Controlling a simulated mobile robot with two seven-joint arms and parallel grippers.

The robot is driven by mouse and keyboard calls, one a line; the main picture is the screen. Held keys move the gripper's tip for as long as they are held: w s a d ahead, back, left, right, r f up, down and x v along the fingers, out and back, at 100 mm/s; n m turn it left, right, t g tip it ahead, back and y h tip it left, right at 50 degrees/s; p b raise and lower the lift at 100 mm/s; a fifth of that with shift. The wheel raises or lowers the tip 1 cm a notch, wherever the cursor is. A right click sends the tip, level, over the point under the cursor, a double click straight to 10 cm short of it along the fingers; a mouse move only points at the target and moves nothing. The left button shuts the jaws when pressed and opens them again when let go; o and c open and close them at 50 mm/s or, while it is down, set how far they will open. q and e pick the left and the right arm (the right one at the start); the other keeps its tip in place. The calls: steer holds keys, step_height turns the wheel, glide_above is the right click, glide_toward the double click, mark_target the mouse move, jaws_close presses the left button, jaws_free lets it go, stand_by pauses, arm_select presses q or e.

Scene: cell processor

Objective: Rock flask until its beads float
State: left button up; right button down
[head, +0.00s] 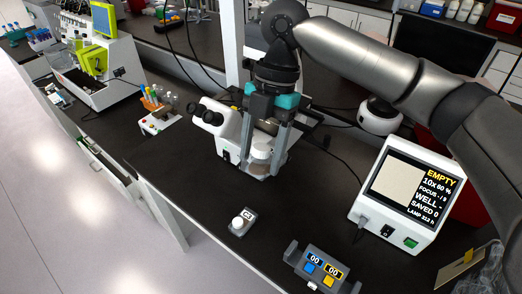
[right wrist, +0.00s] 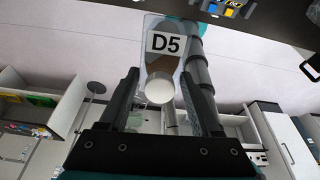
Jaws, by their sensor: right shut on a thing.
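My right gripper (head: 264,160) points down beside the microscope, shut on a clear flask (head: 262,149). In the right wrist view, the flask (right wrist: 177,60) carries a "D5" label, and its round white cap (right wrist: 159,90) sits between the fingers of my right gripper (right wrist: 158,76). A second small flask (head: 247,214) with a white cap and a label starting with "C" lies on the dark bench in front. My left gripper is not in view.
The white microscope (head: 226,128) stands just left of and behind my gripper. A monitor (head: 400,196) at right reads "EMPTY". A grey device (head: 322,270) with two "00" displays sits at the front edge. A tube rack (head: 158,121) stands left. The bench (head: 300,205) between is clear.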

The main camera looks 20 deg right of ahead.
steer(key=shift+g+y, duration=0.7)
steer(key=shift+y, duration=0.2)
steer(key=t+h, duration=0.3)
steer(key=shift+h, duration=0.3)
steer(key=t+h, duration=0.2)
steer(key=h, duration=0.1)
steer(key=shift+t, duration=0.4)
steer(key=shift+t+h, duration=1)
steer(key=g+y, duration=0.2)
steer(key=shift+d+g+y, duration=0.15)
steer(key=shift+g+y, duration=0.85)
steer(key=shift+y, duration=0.1)
